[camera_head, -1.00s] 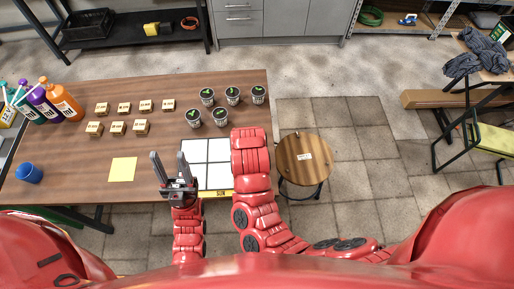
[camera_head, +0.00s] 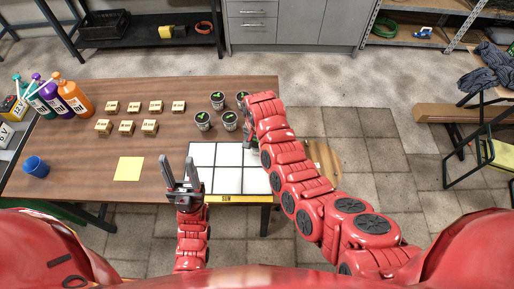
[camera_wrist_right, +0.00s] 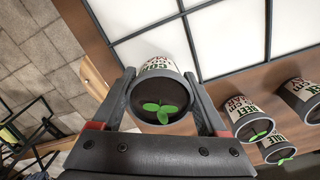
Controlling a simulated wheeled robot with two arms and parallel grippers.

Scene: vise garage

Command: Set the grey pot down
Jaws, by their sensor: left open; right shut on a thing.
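In the right wrist view, a grey pot (camera_wrist_right: 153,115) with dark soil and a green seedling sits between the fingers of my right gripper (camera_wrist_right: 158,88), which is shut on it. The pot's rim faces the camera. Beside it is the white gridded panel (camera_wrist_right: 230,40) with dark dividing lines; I cannot tell the pot's height over the table. The panel (camera_head: 229,157) lies at the table's front right. My left gripper (camera_head: 178,164) is open and empty, left of the panel.
Several other seedling pots (camera_head: 202,121) stand behind the panel. Small labelled wooden blocks (camera_head: 126,128), a yellow sheet (camera_head: 129,169), a blue cup (camera_head: 36,167) and bottles (camera_head: 74,99) are on the table (camera_head: 82,155). A round stool (camera_head: 322,158) stands to the right.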

